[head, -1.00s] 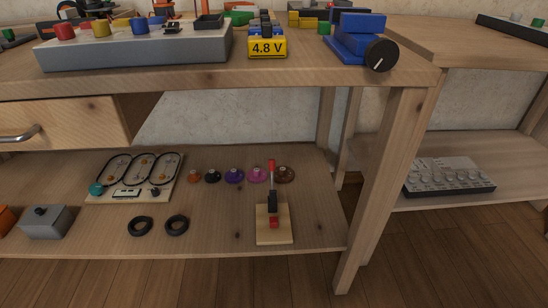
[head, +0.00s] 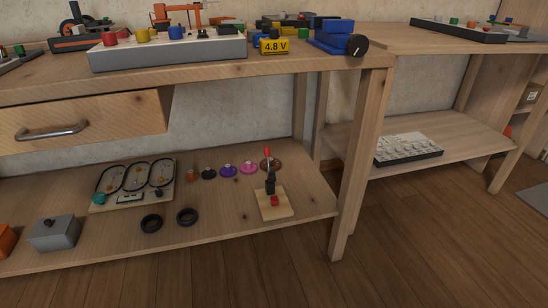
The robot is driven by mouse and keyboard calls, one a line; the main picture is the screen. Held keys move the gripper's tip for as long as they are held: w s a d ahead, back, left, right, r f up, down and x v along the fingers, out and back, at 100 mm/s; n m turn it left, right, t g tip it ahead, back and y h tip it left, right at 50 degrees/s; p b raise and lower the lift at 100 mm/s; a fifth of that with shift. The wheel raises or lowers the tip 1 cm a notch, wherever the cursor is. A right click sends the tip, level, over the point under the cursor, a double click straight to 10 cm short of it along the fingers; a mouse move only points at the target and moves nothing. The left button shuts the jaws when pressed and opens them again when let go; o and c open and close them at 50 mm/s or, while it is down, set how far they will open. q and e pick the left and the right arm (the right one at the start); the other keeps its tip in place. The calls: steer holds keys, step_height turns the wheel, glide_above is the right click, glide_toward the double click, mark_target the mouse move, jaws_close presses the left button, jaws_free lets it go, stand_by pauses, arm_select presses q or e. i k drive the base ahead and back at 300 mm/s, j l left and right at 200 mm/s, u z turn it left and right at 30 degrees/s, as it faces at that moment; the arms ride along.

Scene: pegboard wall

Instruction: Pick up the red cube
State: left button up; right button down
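A small red cube (head: 275,201) is on the front part of a small wooden board (head: 277,207) on the lower shelf. Just behind it on the board stands a dark block with a red-tipped lever (head: 267,157). Neither of my grippers shows in the head view.
The lower shelf (head: 218,234) also holds black rings (head: 187,217), several coloured knobs (head: 228,170), a track board (head: 161,184) and a grey box (head: 54,232). A table leg (head: 357,165) stands right of the board. The worktop above carries a grey button panel (head: 168,50). Floor in front is clear.

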mark_target(274, 200)
steer(key=i+l+u, duration=0.35)
steer(key=i, duration=0.15)
steer(key=i+l+u, duration=0.35)
steer(key=i, duration=0.2)
steer(key=i+l+u, duration=0.35)
steer(key=i+l, duration=0.05)
steer(key=i, duration=0.05)
